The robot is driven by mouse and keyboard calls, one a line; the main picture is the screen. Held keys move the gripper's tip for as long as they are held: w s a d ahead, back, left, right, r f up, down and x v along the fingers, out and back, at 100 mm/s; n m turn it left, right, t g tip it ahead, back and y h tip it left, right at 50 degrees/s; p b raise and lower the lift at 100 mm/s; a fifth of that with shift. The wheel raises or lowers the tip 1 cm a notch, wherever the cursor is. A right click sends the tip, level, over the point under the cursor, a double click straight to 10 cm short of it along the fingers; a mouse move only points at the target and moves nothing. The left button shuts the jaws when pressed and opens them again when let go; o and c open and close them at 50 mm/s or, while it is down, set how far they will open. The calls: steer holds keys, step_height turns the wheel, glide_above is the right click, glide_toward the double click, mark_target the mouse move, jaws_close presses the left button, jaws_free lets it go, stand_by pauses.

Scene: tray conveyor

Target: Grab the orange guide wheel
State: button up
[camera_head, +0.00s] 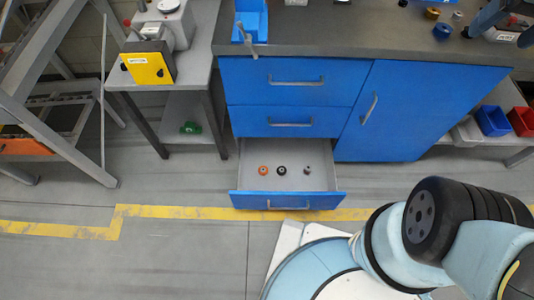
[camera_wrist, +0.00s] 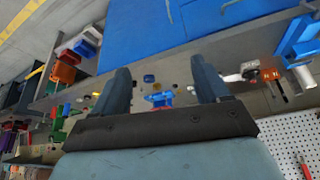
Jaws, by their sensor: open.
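The orange guide wheel (camera_head: 263,170) lies in the open bottom drawer (camera_head: 243,193) of the blue cabinet in the head view. It is the leftmost of three small parts in a row, with a black wheel (camera_head: 281,170) beside it and a small dark reddish part (camera_head: 307,170) further right. My gripper (camera_wrist: 160,76) shows in the wrist view, its two dark fingers wide apart with nothing between them in its grasp. It faces the workbench and cabinet area, away from the drawer's contents. The orange wheel cannot be made out in the wrist view.
The blue cabinet (camera_head: 290,80) has two closed drawers above the open one and a closed door at right. Its dark worktop (camera_head: 330,30) carries several items. A grey side table (camera_head: 160,75) stands left. My arm fills the lower right; the floor before the drawer is partly clear.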

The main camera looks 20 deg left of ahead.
steer(key=shift+o, duration=1)
steer(key=w+a+f+n+g, duration=0.1)
steer(key=w+a+f, duration=0.2)
steer(key=w, duration=0.4)
steer(key=shift+w+a+f+n+y, duration=0.2)
steer(key=shift+w+f+n+y, duration=0.15)
steer(key=shift+f, duration=0.45)
steer(key=w+a+f+n+g, duration=0.1)
steer(key=w+a+f, duration=0.3)
steer(key=f, duration=0.5)
steer(key=w+a+f+n+g, duration=0.2)
steer(key=w+a+f, duration=0.2)
steer(key=f, duration=0.4)
steer(key=w+a+f+n+g, duration=0.1)
steer(key=w+a+f, duration=0.3)
steer(key=f, duration=0.5)
steer(key=n+t+y, duration=0.3)
steer(key=n+y, duration=0.2)
steer(key=n, duration=0.1)
glide_toward(263, 170)
steer(key=shift+x, duration=4.4)
steer(key=shift+d, duration=0.1)
